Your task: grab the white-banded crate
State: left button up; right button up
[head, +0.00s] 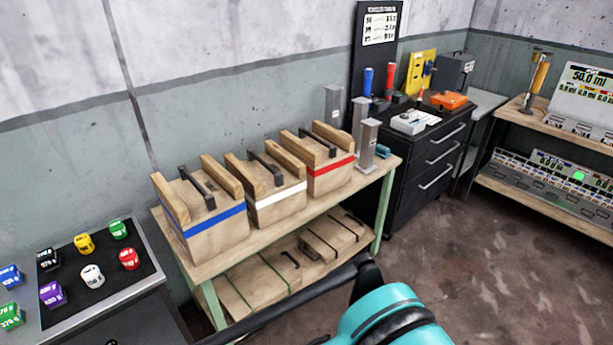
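The white-banded crate (278,203) is a light wooden box with a white stripe across its front. It has wooden side rails and a dark handle (265,167) on top. It stands upright on the wooden bench top, between a blue-banded crate (213,228) on its left and a red-banded crate (328,177) on its right. The gaps to both neighbours look narrow. Neither gripper shows in the head view. A teal and black part of my own body shows at the bottom, in front of the bench and apart from the crates.
The bench (238,257) has green legs and a lower shelf with flat wooden cases (288,260). Grey metal posts (367,145) stand right of the crates. A counter (60,325) with coloured cubes is at left. A black drawer cabinet (428,165) stands at right; floor before it is clear.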

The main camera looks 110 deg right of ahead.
aim_at(274, 182)
jog(key=z, duration=3.45)
